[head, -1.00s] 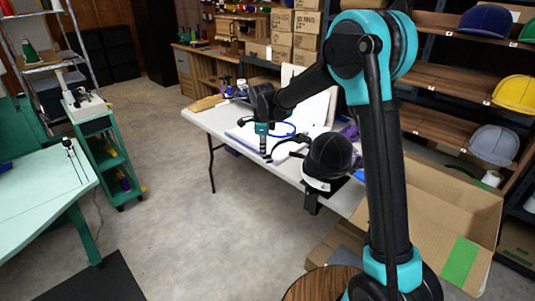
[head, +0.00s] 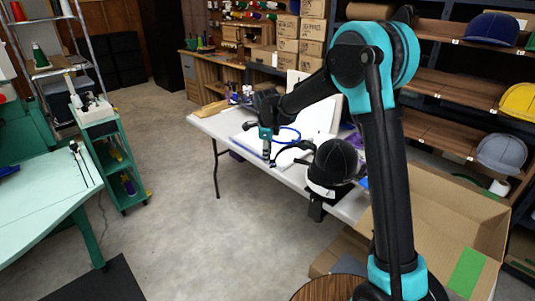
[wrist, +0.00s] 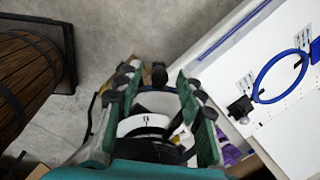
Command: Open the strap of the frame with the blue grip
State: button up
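A black cap (head: 335,160) sits on a holder at the front edge of the white table (head: 225,128), with a white band (head: 320,190) around its lower part. A small blue piece (head: 363,183) shows just right of the cap; I cannot tell whether it is a grip. My gripper (head: 268,153) is over the table, left of the cap and apart from it. In the wrist view its fingers (wrist: 155,105) are spread, with a white band (wrist: 145,125) and black cap-like shape seen between them, apparently beyond. The strap cannot be made out.
A blue ring (head: 287,135) lies on the table by my gripper; it also shows in the wrist view (wrist: 280,77). An open cardboard box (head: 450,215) stands right of the table. A green cart (head: 117,165) stands left. The floor between is clear.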

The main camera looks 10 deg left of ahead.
jog(key=shift+r, duration=0.1)
notch_tip(320, 180, up, 12)
jog(key=s, duration=0.2)
jog(key=shift+d+f, duration=0.15)
jog(key=shift+f, duration=0.05)
dwell(0.3)
jog(key=s+d+f+n, duration=0.2)
jog(key=s+d+n, duration=0.1)
jog(key=d, duration=0.4)
jog(key=s+d+f+n+t, duration=0.1)
jog(key=s+d+f+n, duration=0.2)
jog(key=d, duration=0.5)
jog(key=s+d+f+n, duration=0.1)
jog(key=s+d+n, duration=0.25)
jog(key=d, duration=0.35)
jog(key=s+d+f+n, duration=0.4)
jog(key=s+d+f, duration=0.1)
jog(key=s, duration=0.4)
jog(key=s+d+f+n+t, duration=0.1)
jog(key=s+d+f+n, duration=0.3)
jog(key=s+d, duration=0.4)
jog(key=shift+s+f, duration=0.4)
jog(key=shift+s, duration=0.25)
